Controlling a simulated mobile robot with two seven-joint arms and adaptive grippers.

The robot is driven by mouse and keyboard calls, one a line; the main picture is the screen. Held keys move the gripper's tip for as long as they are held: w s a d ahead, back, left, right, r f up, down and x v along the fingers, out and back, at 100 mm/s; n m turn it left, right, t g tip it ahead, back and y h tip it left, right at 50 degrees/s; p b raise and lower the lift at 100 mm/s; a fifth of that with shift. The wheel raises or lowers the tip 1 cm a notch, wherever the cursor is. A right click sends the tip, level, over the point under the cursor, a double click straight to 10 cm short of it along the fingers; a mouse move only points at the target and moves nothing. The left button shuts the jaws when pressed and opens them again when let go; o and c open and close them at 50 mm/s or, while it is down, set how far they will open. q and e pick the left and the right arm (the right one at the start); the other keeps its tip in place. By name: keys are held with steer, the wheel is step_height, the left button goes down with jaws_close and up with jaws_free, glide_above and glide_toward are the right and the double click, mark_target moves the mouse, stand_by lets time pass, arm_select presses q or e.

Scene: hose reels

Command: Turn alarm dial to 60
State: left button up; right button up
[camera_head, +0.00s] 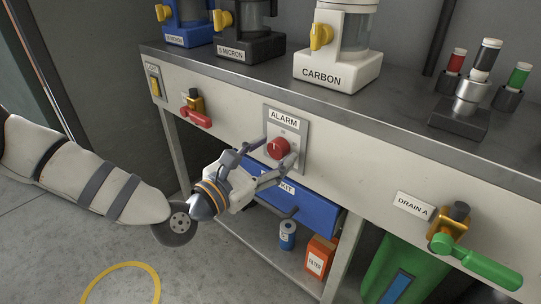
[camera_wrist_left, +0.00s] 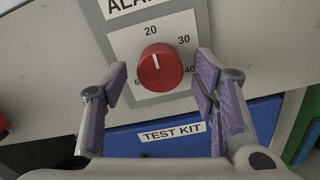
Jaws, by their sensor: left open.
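The alarm dial (camera_head: 279,148) is a red round knob on a grey and white plate under the ALARM label on the bench's front panel. In the left wrist view the dial (camera_wrist_left: 160,70) has a white mark pointing up, close to the 20. The numbers 30 and 40 show to its right; a figure starting with 6 at lower left is partly hidden by a finger. My left gripper (camera_head: 280,151) is open, its fingers (camera_wrist_left: 161,80) on either side of the dial. I cannot tell whether they touch it. My right gripper is not in view.
A blue TEST KIT drawer (camera_head: 300,202) sits just below the dial. A red-handled valve (camera_head: 196,114) is left on the panel, and a green-handled DRAIN A valve (camera_head: 475,262) is right. The CARBON filter housing (camera_head: 338,70) stands on the benchtop above.

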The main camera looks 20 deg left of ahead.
arm_select(q)
steer(key=c, duration=1.2)
steer(key=shift+o, duration=0.2)
